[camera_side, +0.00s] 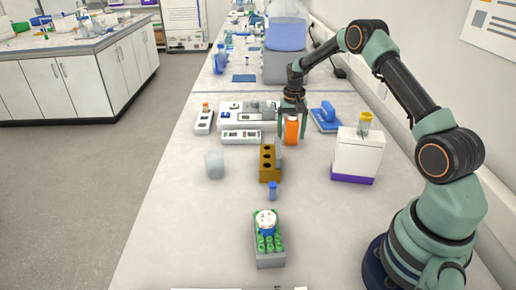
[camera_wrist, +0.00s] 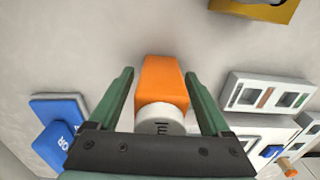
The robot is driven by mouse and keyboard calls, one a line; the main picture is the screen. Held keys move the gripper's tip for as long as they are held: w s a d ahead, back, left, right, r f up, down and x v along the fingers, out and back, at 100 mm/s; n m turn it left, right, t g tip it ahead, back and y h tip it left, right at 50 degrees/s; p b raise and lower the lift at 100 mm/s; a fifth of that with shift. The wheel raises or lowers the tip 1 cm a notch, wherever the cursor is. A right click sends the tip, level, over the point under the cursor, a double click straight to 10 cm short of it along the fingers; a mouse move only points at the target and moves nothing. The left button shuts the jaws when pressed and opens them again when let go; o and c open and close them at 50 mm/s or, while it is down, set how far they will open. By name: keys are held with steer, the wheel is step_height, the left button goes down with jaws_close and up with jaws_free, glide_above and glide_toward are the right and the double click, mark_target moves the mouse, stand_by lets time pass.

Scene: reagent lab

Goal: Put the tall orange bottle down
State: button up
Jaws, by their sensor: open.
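The tall orange bottle (camera_side: 291,131) stands upright on the bench beneath my gripper in the side view. In the wrist view the bottle (camera_wrist: 161,85) is seen from above, with its pale cap (camera_wrist: 160,119) toward me. My gripper (camera_side: 291,125) is open, with one finger on each side of the bottle. In the wrist view, gaps show between the bottle and both fingers of my gripper (camera_wrist: 159,85).
A brown rack with holes (camera_side: 269,166) stands just in front of the bottle. White devices (camera_side: 240,136) lie to its left and a blue item (camera_side: 325,117) to its right. A white box (camera_side: 357,155) stands further right.

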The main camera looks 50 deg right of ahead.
mark_target(292, 115)
step_height(292, 115, up, 12)
steer(key=shift+f, duration=0.25)
steer(key=shift+a+r, duration=0.15)
steer(key=shift+r, duration=0.45)
steer(key=s+a+r+n+t, duration=0.35)
steer(key=s+a+r, duration=0.35)
steer(key=a+r, duration=0.55)
steer(key=s+a+f+n+t, duration=0.1)
steer(key=s+a+n+t, duration=0.1)
steer(key=s+a+n, duration=0.3)
steer(key=shift+s+a+f, duration=0.35)
steer(key=shift+s+a, duration=2.05)
steer(key=shift+s, duration=1.4)
steer(key=shift+n, duration=0.25)
